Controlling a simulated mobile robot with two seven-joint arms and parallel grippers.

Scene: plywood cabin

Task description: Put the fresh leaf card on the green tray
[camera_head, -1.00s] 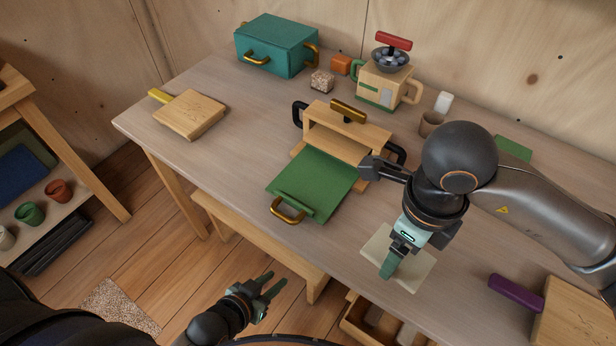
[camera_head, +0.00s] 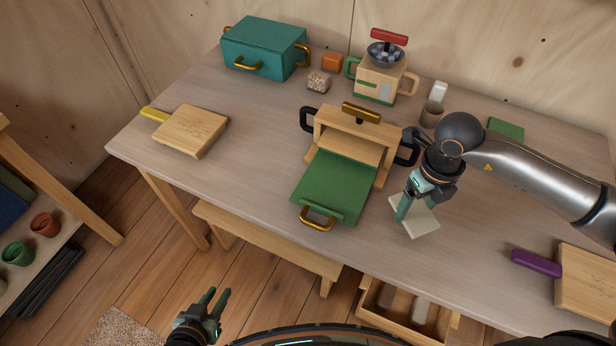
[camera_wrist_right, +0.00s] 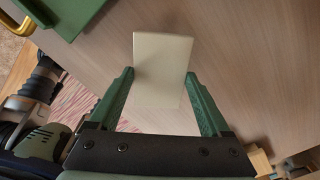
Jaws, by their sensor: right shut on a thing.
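A flat pale cream card (camera_head: 414,216) is held in my right gripper (camera_head: 402,207), in front of the wooden frame's right side. In the right wrist view the card (camera_wrist_right: 163,60) sits between the two green fingers; no leaf mark can be made out on it. Whether it touches the table is hard to tell. The green tray (camera_head: 335,185), with a gold handle at its front, lies left of the card, partly inside the wooden frame (camera_head: 355,130). Its visible surface is bare. My left gripper (camera_head: 215,302) is open and empty, low in front of the table.
A wooden board with a purple handle (camera_head: 536,263) lies right. A teal box (camera_head: 264,48), a toy machine (camera_head: 380,80), a brown cup (camera_head: 431,113) and a green flat piece (camera_head: 506,128) stand behind. An open drawer (camera_head: 405,322) is below the front edge.

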